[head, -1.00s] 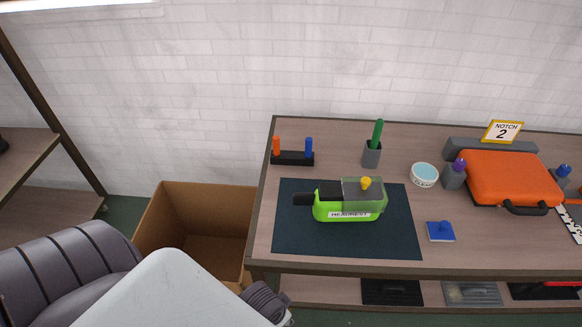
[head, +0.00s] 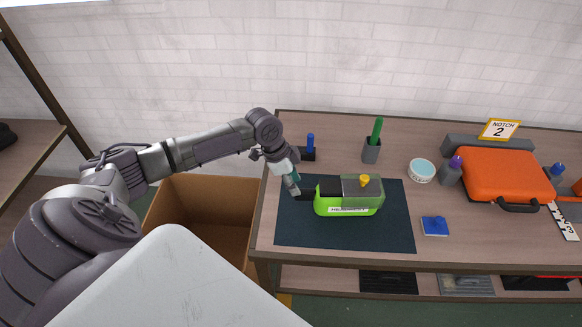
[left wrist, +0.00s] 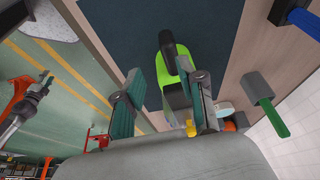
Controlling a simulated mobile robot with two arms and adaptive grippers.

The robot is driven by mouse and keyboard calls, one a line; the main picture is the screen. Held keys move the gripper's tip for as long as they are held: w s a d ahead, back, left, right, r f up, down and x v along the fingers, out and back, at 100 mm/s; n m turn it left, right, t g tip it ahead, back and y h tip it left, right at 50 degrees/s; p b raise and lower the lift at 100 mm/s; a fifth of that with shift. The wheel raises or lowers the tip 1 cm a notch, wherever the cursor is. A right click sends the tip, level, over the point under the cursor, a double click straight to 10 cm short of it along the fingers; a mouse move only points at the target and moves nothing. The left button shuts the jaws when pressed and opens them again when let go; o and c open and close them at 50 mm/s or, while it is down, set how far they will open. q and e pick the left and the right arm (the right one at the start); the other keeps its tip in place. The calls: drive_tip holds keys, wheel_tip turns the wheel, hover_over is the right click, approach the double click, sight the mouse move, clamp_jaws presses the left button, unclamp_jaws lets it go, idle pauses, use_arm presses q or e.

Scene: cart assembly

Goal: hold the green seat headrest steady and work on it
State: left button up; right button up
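The green headrest (head: 348,205) lies on the dark mat (head: 330,237) with its "HEADREST" label facing front. A translucent grey-green block with a yellow knob (head: 364,180) sits on its right part, and a black part sticks out to its left. My left gripper (head: 291,184) is at the headrest's left end, by the black part; contact cannot be told. In the left wrist view its two fingers (left wrist: 167,90) are wide apart, with the headrest (left wrist: 182,57) seen beyond and between them. What seems to be my right gripper (left wrist: 42,87) shows small at the left there.
A holder with a blue-handled tool (head: 310,144) stands just behind my left gripper. A cardboard box (head: 200,218) is left of the table.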

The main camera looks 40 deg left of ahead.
sight(301, 190)
use_arm(q)
drive_tip(key=f+b, duration=0.1)
drive_tip(key=b, duration=0.1)
drive_tip(key=w+f+b, duration=0.1)
drive_tip(key=f+b, duration=0.2)
drive_tip(key=shift+w+f+b, duration=0.25)
drive_tip(key=shift+w+b, duration=0.1)
drive_tip(key=shift+b, duration=0.05)
drive_tip(key=shift+w+d+f, duration=0.1)
drive_tip(key=shift+d+f, duration=0.1)
drive_tip(key=shift+f, duration=0.1)
drive_tip(key=shift+x, duration=0.8)
drive_tip(key=shift+r, duration=0.1)
clamp_jaws()
drive_tip(key=shift+c, duration=1.8)
unclamp_jaws()
clamp_jaws()
use_arm(e)
wheel_tip(301, 190, down, 6)
drive_tip(key=shift+r, duration=0.1)
drive_tip(key=shift+o, duration=0.3)
